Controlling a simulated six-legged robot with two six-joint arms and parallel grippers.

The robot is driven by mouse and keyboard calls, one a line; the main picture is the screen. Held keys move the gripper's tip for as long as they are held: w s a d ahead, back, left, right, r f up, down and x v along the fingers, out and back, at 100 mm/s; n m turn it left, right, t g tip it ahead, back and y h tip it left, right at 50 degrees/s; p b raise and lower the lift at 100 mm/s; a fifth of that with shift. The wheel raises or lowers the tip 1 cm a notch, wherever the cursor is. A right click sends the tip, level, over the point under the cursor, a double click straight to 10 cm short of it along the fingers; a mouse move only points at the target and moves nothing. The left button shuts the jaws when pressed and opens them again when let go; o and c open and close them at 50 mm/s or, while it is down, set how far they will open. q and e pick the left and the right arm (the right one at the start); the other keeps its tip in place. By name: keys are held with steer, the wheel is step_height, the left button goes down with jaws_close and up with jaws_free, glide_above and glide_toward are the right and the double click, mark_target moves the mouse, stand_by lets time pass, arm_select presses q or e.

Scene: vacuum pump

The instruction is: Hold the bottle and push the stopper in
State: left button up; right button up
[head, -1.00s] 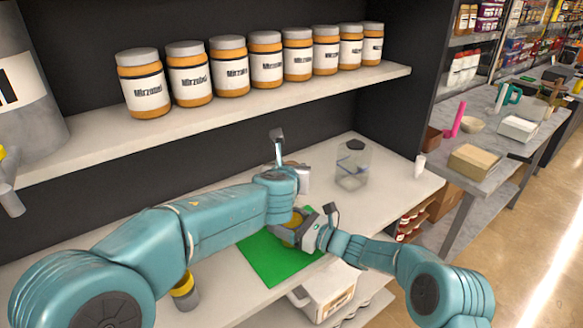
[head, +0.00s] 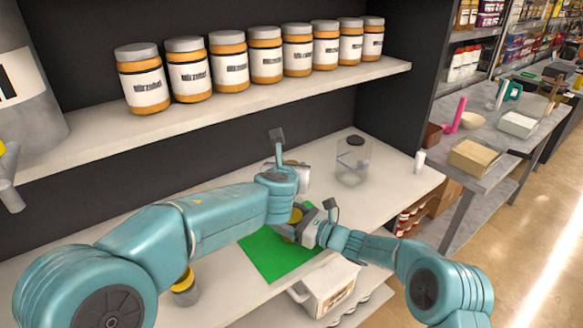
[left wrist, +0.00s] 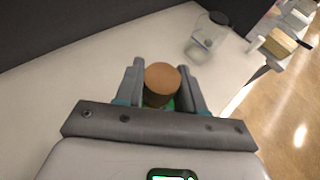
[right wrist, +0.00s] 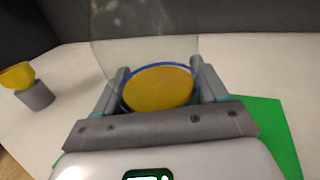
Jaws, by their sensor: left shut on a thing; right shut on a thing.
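The brown cork stopper (left wrist: 163,80) sits between the fingers of my left gripper (left wrist: 160,72), which is shut on it. In the head view the left arm hides the stopper. My right gripper (right wrist: 158,84) is shut on the bottle (right wrist: 158,88), which shows a yellow disc inside a blue rim, with a faint clear shape above it. The yellow part of the bottle also shows in the head view (head: 292,224), over the green mat (head: 270,260). The two grippers are close together. Whether the stopper touches the bottle's mouth is hidden.
A clear jar with a dark top (head: 352,165) stands behind to the right. A yellow and grey funnel-like piece (head: 185,290) stands at the front left. A white box (head: 330,290) is below the shelf's front edge. Several labelled jars (head: 230,65) line the upper shelf.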

arm_select(q)
steer(key=shift+f, duration=0.45)
stand_by(0.3)
steer(key=o, duration=1.1)
steer(key=v, duration=1.2)
